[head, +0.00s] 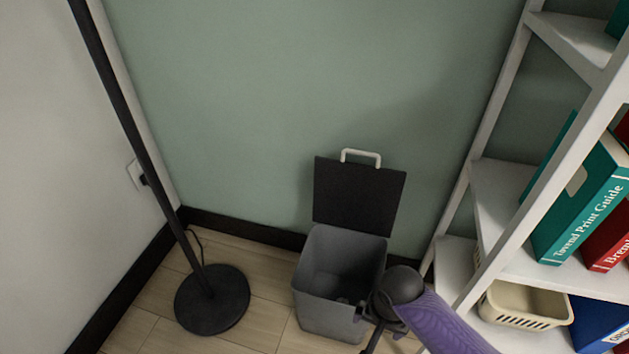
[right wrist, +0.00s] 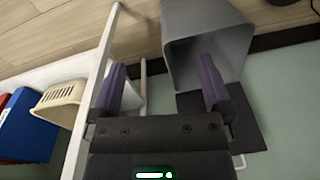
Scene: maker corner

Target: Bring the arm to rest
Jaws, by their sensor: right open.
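My right arm (head: 448,322) comes in from the lower right in the head view, with a purple forearm and a dark wrist. Its gripper is small and partly hidden there, beside the right rim of the grey bin. In the right wrist view the right gripper (right wrist: 162,66) is open, with two purple fingers wide apart and nothing held between them. The grey bin (head: 322,312) stands on the floor, and it also shows in the right wrist view (right wrist: 205,20). Its dark lid (head: 357,195) with a white handle is raised against the wall. My left gripper is out of view.
A white shelf unit (head: 497,175) stands close on the right, with teal and red binders and a cream basket (head: 525,303). A black floor lamp base (head: 212,300) stands left of the bin. Green wall lies behind; some wooden floor is clear between lamp and bin.

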